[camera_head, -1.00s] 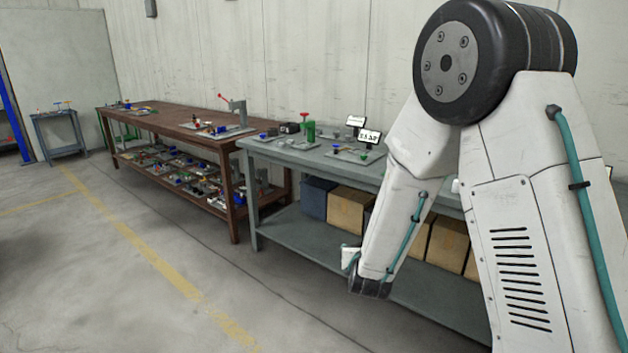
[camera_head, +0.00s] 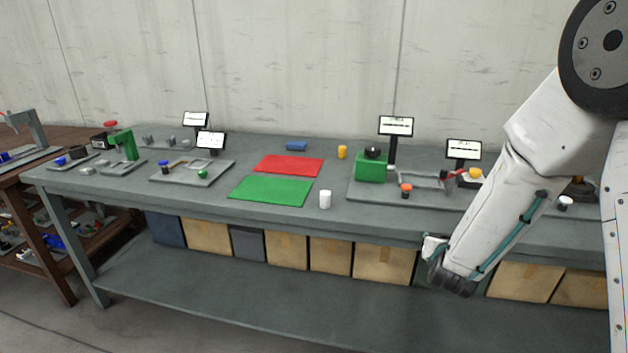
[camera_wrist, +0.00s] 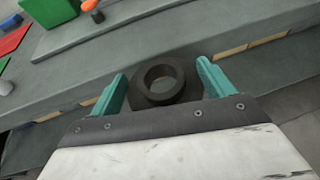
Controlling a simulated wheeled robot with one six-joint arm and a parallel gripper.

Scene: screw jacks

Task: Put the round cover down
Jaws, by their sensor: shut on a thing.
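The round cover (camera_wrist: 164,98) is a dark grey ring with a round hole in its middle. It is between the two teal fingers of my gripper (camera_wrist: 160,80) in the wrist view, and the gripper is shut on it. Beyond it lies the grey workbench top, which also shows in the head view (camera_head: 250,222). In the head view my arm reaches down at the right, in front of the bench's front edge. The fingers and the cover cannot be made out there.
A red mat (camera_head: 290,166) and a green mat (camera_head: 270,191) lie on the bench, with a white cylinder (camera_head: 325,200) beside them. A green block (camera_head: 371,169) stands on a grey plate at the right. Boxes (camera_head: 330,255) fill the space under the top.

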